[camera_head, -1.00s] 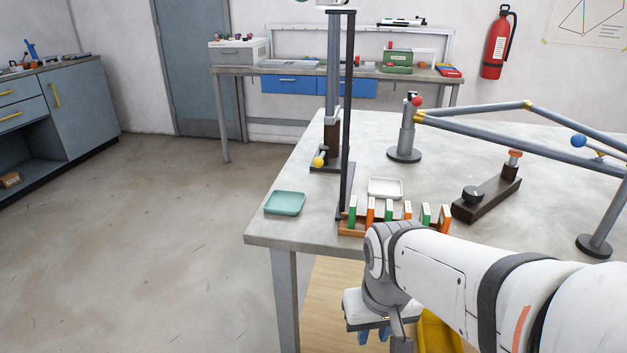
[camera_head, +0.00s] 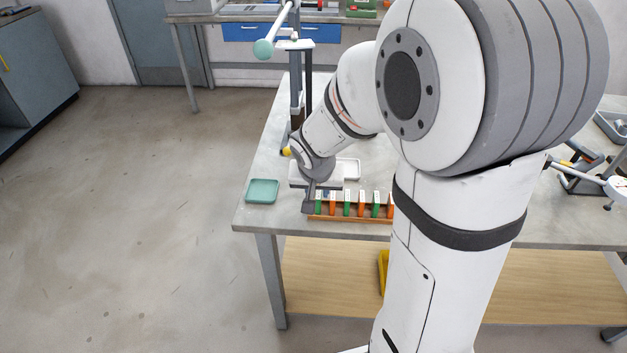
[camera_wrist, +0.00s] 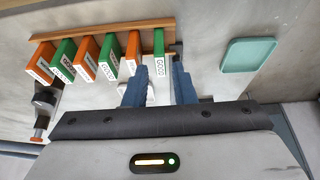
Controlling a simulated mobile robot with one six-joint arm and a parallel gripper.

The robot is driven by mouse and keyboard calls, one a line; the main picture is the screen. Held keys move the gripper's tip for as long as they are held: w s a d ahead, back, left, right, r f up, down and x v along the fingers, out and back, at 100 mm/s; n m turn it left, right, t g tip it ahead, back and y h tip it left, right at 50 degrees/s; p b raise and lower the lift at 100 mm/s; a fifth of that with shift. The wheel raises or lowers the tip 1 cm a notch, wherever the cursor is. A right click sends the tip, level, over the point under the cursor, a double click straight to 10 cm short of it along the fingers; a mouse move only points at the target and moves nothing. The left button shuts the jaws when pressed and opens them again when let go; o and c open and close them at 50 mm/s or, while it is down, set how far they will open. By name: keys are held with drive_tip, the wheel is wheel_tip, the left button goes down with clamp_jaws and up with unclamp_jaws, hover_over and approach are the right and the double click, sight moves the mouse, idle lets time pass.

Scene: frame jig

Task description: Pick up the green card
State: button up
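Several green and orange cards stand upright in a row in a wooden rack (camera_head: 350,219), which also shows in the wrist view (camera_wrist: 100,30). The end green card (camera_wrist: 158,42), nearest the teal tray and labelled GOOD, shows just ahead of my blue fingers; it also shows in the head view (camera_head: 318,206). Other green cards (camera_wrist: 62,60) (camera_wrist: 109,56) alternate with orange ones. My gripper (camera_wrist: 158,78) is open, with one finger on each side of that end card's line. I cannot tell whether the fingertips overlap the card. My arm covers part of the head view.
The teal tray (camera_head: 262,191) lies at the table's left corner, also in the wrist view (camera_wrist: 247,55). A white tray (camera_head: 350,168) lies behind the rack. A dark post stand (camera_head: 296,100) rises close behind my wrist. Bare tabletop (camera_head: 262,215) surrounds the teal tray.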

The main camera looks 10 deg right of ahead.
sight(319, 196)
drive_tip(key=shift+w, duration=0.2)
drive_tip(key=b+x, duration=0.1)
drive_tip(key=x, duration=0.1)
drive_tip(key=shift+w+f, duration=0.15)
drive_tip(key=shift+f, duration=0.15)
drive_tip(key=b+x, duration=0.2)
drive_tip(key=x, duration=0.3)
drive_tip(key=shift+d, duration=0.2)
drive_tip(key=shift+r, duration=0.1)
drive_tip(key=shift+c, duration=0.3)
clamp_jaws()
